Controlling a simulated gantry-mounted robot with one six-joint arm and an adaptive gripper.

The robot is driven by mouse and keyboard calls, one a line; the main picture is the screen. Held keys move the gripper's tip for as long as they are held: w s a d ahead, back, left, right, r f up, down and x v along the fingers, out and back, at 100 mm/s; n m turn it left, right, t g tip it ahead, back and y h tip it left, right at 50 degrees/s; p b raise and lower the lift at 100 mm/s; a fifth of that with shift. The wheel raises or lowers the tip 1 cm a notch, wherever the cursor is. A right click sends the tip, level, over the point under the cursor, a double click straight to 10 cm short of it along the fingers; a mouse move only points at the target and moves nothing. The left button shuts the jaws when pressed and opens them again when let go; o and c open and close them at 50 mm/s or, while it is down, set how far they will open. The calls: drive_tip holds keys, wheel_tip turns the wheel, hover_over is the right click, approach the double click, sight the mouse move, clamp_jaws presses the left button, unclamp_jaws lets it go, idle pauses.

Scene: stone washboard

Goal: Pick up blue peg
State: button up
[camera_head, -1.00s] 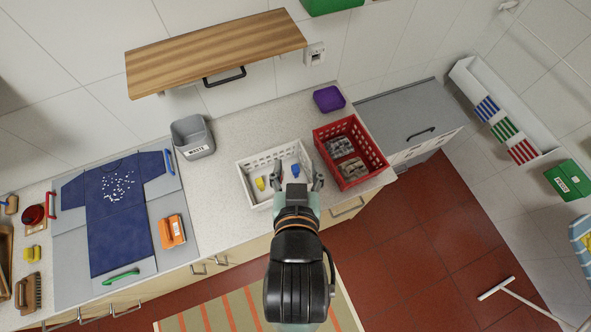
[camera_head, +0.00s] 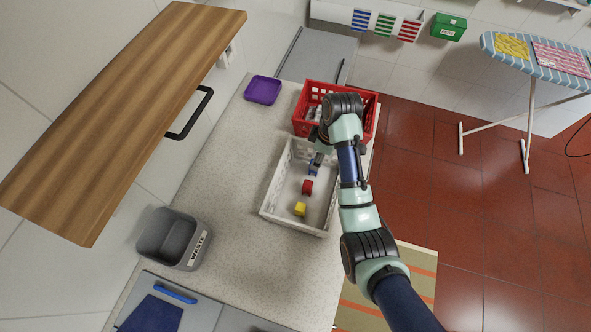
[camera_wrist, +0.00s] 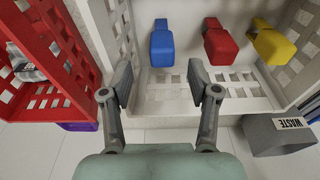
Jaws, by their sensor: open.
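The blue peg (camera_wrist: 162,46) lies in the white basket (camera_wrist: 180,108), to the left of the red peg (camera_wrist: 219,44) and the yellow peg (camera_wrist: 272,44) in the wrist view. In the head view the blue peg (camera_head: 313,168) is partly hidden by my gripper, with the red peg (camera_head: 307,187) and yellow peg (camera_head: 300,209) in a row below it. My gripper (camera_wrist: 160,88) is open and empty. In the wrist view its fingertips stand on either side of the line to the blue peg, which lies just beyond them, apart from both.
A red basket (camera_head: 301,119) with grey items stands against the white basket's far end. A grey waste bin (camera_head: 160,250) and a purple bowl (camera_head: 263,90) are on the counter (camera_head: 235,180). A wooden shelf (camera_head: 120,110) overhangs at left. The counter left of the white basket is clear.

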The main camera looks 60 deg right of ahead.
wheel_tip(320, 180, down, 2)
drive_tip(key=shift+f, duration=0.2)
drive_tip(key=f, duration=0.3)
drive_tip(key=w+f+b, duration=0.1)
drive_tip(key=shift+a+f, duration=0.25)
drive_tip(key=shift+f, duration=0.1)
drive_tip(key=c, duration=0.9)
